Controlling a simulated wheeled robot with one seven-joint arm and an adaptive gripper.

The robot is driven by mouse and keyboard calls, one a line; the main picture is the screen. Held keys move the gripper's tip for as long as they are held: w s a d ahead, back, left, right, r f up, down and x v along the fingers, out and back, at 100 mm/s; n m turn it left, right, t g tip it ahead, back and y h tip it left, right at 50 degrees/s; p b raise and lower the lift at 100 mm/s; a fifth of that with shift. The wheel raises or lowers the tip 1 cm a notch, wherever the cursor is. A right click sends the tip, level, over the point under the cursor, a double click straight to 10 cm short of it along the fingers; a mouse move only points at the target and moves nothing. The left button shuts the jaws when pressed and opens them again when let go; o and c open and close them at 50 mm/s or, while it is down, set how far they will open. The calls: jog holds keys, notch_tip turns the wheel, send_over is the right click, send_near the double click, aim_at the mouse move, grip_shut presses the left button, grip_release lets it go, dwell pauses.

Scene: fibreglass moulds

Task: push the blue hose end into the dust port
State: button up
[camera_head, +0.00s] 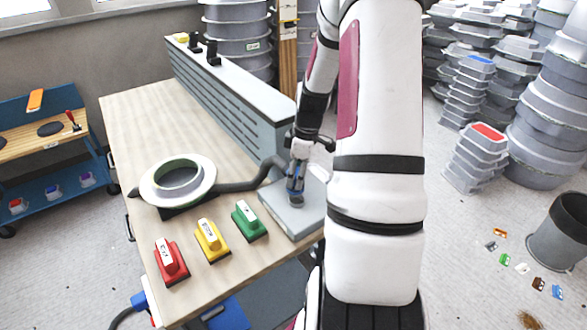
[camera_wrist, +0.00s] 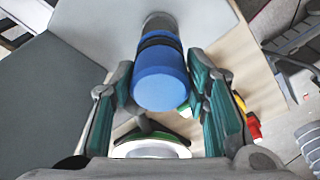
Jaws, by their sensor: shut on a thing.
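The blue hose end (camera_wrist: 161,82) is a blue cylinder with dark bands, held between the green-padded fingers of my gripper (camera_wrist: 163,100). In the head view my gripper (camera_head: 298,172) is low over a flat grey plate (camera_head: 275,211) at the bench's right edge. A grey round piece (camera_wrist: 160,22) meets the banded end of the blue cylinder. I cannot tell whether it is the dust port or part of the hose. A dark hose (camera_head: 235,187) runs from near a pale green-white ring (camera_head: 205,171) towards my gripper. My arm hides part of the bench.
Red (camera_head: 171,263), yellow (camera_head: 212,241) and green (camera_head: 249,222) handled blocks stand along the bench's (camera_head: 137,128) front. A slatted grey panel (camera_head: 220,92) lines its back. Stacked grey moulds (camera_head: 545,135) and a dark bin (camera_head: 562,235) stand on the right.

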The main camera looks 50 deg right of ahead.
jog(key=shift+f+b, duration=0.65)
jog(key=shift+f, duration=0.8)
jog(key=shift+s+d+p, duration=0.1)
jog(key=shift+s+p, duration=0.1)
jog(key=shift+p, duration=0.25)
jog(key=shift+p, duration=0.6)
dwell(1.4)
jog(key=shift+f, duration=0.6)
dwell(0.5)
jog(key=o, duration=1.1)
jog(key=shift+o, duration=0.2)
notch_tip(320, 180, up, 12)
jog(key=s+d, duration=0.1)
jog(key=shift+s, duration=0.25)
